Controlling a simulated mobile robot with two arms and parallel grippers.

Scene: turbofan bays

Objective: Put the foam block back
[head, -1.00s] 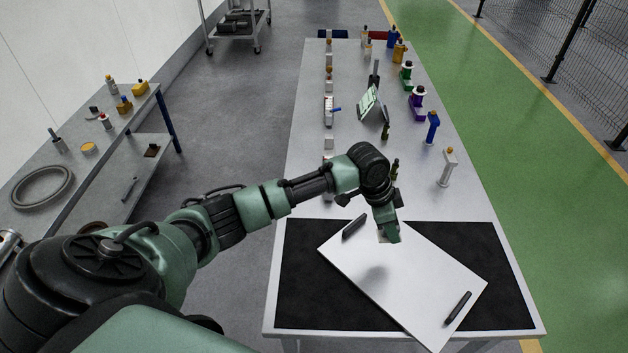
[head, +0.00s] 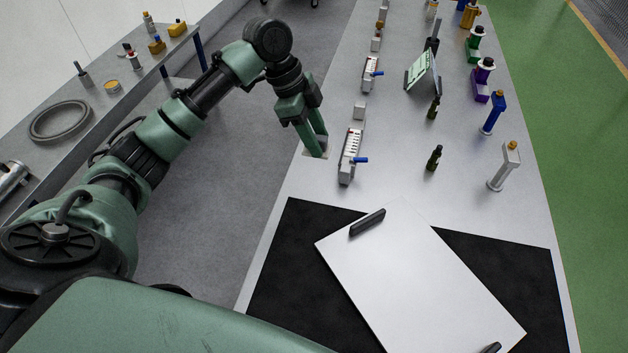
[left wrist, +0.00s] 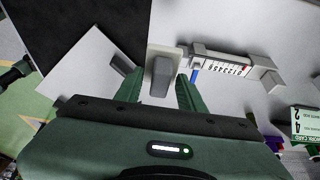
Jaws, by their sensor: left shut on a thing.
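My left gripper (head: 318,150) is low over the left edge of the long table in the head view, fingers pointing down. In the left wrist view the gripper (left wrist: 162,92) is shut on a small grey block (left wrist: 161,75), which I take to be the foam block. A pale, flat piece (left wrist: 178,56) shows behind the block; I cannot tell whether it belongs to it or lies on the table. The fingers mostly hide the block in the head view, and I cannot tell whether it touches the table. My right gripper is not in view.
A numbered fixture with a blue lever (head: 350,157) stands just right of the gripper. A white board (head: 410,270) with black handles lies across a black mat (head: 285,265). Small dark bottles (head: 434,158) and coloured stands line the table. A side bench (head: 100,120) is at left.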

